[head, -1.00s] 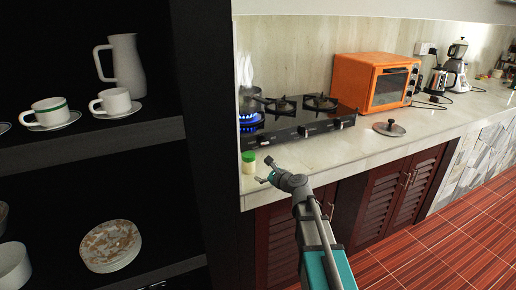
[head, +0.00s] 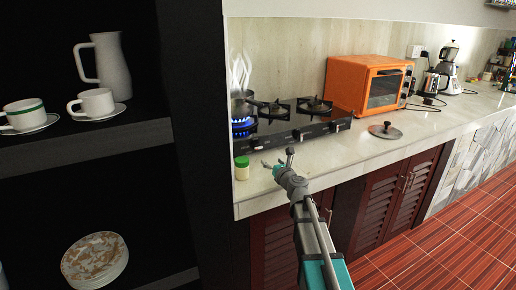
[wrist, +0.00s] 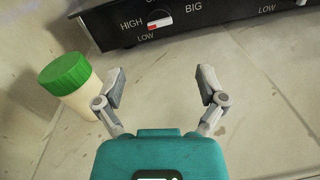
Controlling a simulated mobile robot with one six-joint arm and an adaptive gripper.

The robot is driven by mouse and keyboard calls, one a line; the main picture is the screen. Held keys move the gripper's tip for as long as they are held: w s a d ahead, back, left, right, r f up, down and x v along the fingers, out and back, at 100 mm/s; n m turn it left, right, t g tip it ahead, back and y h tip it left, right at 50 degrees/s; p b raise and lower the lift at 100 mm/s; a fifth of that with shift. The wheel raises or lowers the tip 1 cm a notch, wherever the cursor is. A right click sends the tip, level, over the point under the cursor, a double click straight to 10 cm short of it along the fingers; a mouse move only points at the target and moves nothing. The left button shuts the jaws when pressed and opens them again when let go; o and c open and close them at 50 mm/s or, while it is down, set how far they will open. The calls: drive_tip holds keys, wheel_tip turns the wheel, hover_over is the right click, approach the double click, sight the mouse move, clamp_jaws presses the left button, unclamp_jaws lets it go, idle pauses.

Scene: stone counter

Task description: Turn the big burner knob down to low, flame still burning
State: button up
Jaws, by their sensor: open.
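The big burner knob (wrist: 160,20) is on the cooker's dark front panel in the wrist view. Its pale bar lies nearly level, with the red end to the left beside HIGH. LOW is printed below it and BIG to its right. In the head view the cooker (head: 300,133) has a blue flame (head: 243,124) burning at its left end, under a steaming pot (head: 240,106). My gripper (wrist: 160,88) is open and empty, short of the panel, with the knob ahead between its fingers' directions. It also shows in the head view (head: 278,160), in front of the cooker.
A green-lidded jar (wrist: 72,84) stands close to my left finger; it also shows in the head view (head: 241,168). A pot lid (head: 385,131) lies right of the cooker, near an orange oven (head: 368,86). A dark shelf (head: 90,150) stands left.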

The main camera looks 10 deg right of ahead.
sight(259, 149)
drive_tip(key=x, duration=1.3)
drive_tip(key=shift+w+a, duration=0.1)
drive_tip(key=shift+w, duration=0.1)
drive_tip(key=c, duration=1.1)
drive_tip(key=shift+c, duration=0.2)
drive_tip(key=shift+n, duration=1.3)
drive_tip(key=n, duration=0.4)
drive_tip(key=shift+s+n+b, duration=0.1)
drive_tip(key=shift+n+b, duration=0.2)
drive_tip(key=shift+b, duration=0.1)
drive_tip(key=n, duration=0.7)
drive_tip(key=shift+a+y, duration=0.1)
drive_tip(key=shift+y, duration=0.3)
drive_tip(key=shift+b, duration=0.3)
